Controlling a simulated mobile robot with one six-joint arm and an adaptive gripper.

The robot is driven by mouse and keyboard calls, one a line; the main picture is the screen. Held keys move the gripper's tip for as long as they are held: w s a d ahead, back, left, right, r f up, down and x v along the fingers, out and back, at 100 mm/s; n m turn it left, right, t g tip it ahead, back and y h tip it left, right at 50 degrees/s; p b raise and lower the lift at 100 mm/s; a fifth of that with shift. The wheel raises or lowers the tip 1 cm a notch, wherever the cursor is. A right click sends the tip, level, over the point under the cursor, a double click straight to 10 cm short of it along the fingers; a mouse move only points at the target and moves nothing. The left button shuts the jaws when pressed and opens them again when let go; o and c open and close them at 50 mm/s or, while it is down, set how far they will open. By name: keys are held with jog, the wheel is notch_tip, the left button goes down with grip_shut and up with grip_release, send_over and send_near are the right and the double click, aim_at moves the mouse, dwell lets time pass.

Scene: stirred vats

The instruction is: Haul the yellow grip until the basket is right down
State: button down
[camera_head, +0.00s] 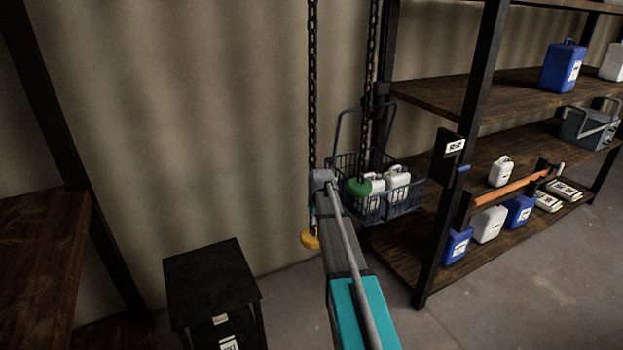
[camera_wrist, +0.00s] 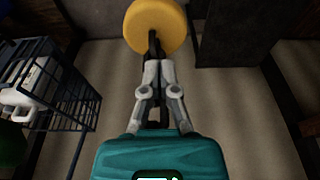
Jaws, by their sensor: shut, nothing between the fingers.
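The yellow grip (camera_head: 310,239) hangs low on a black chain in front of the wall. In the wrist view the yellow grip (camera_wrist: 155,25) is just beyond my fingertips. My gripper (camera_wrist: 157,64) is shut and empty, in line with the dark chain; whether it touches the chain I cannot tell. In the head view my arm mostly hides the gripper. The dark wire basket (camera_head: 400,207) hangs with white jugs in it, beside the lower shelves and above the floor. Part of the basket (camera_wrist: 75,95) shows at the left of the wrist view.
A shelf rack (camera_head: 440,225) with blue and white jugs stands at the right. A black cabinet (camera_head: 212,285) stands at the lower left, near a dark wooden shelf (camera_head: 40,250). Bare floor shows at the lower right.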

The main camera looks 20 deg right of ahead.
jog(key=shift+w+r+p, duration=0.2)
jog(key=shift+r+p, duration=0.35)
jog(key=shift+r, duration=0.35)
jog(key=shift+f, duration=0.15)
jog(key=shift+s+b+x, duration=0.2)
jog(key=shift+b+x, duration=0.7)
jog(key=shift+b, duration=0.15)
jog(key=shift+s+b+x, duration=0.2)
jog(key=shift+b+x, duration=0.7)
jog(key=shift+b, duration=0.1)
jog(key=shift+w+p+v, duration=0.2)
jog(key=shift+p+v, duration=0.75)
jog(key=shift+p, duration=0.1)
jog(key=shift+w+p+v, duration=0.2)
jog(key=shift+p+v, duration=0.75)
jog(key=shift+p, duration=0.05)
